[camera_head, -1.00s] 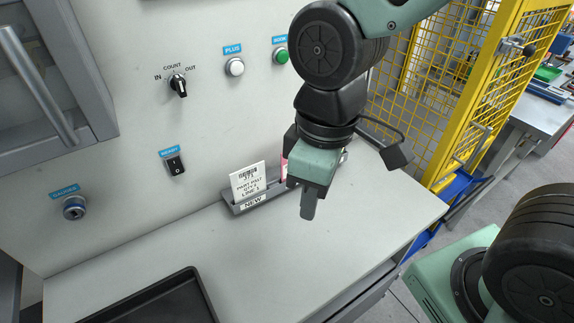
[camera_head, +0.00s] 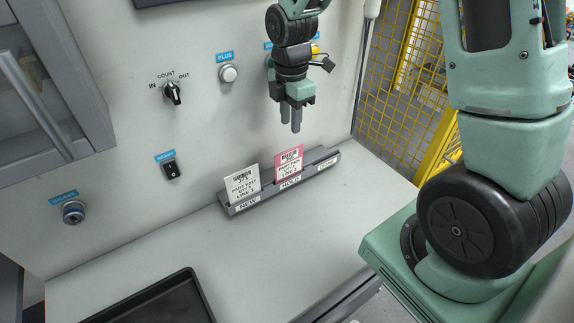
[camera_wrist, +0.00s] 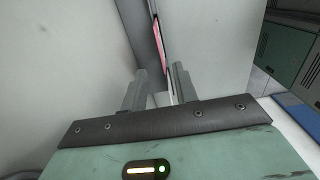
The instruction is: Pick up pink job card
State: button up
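The pink job card (camera_head: 289,163) stands tilted back in the HOLD slot of a grey card rack (camera_head: 328,163) against the wall. It also shows nearly edge-on beyond the fingers in the wrist view (camera_wrist: 158,42). My gripper (camera_head: 290,128) hangs above the pink card, fingers pointing down and apart from it. In the wrist view the two fingers (camera_wrist: 158,82) stand apart with nothing between them. A white job card (camera_head: 242,186) stands in the NEW slot to the left.
The rack's DONE slot at the right looks empty. A black tray (camera_head: 160,301) lies at the front left of the counter (camera_head: 290,235). The wall holds a COUNT knob (camera_head: 173,93), a PLUS button (camera_head: 229,74) and a black READY switch (camera_head: 170,170). A yellow mesh fence (camera_head: 400,90) stands at right.

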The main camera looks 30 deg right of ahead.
jog(key=p, duration=0.1)
send_over(289, 168)
jog(key=f, duration=0.7)
jog(key=shift+w+d, duration=0.1)
jog(key=shift+d, duration=0.1)
jog(key=shift+a+f+p, duration=0.1)
jog(key=shift+f+p, duration=1.25)
jog(key=shift+f, duration=1.3)
grip_shut()
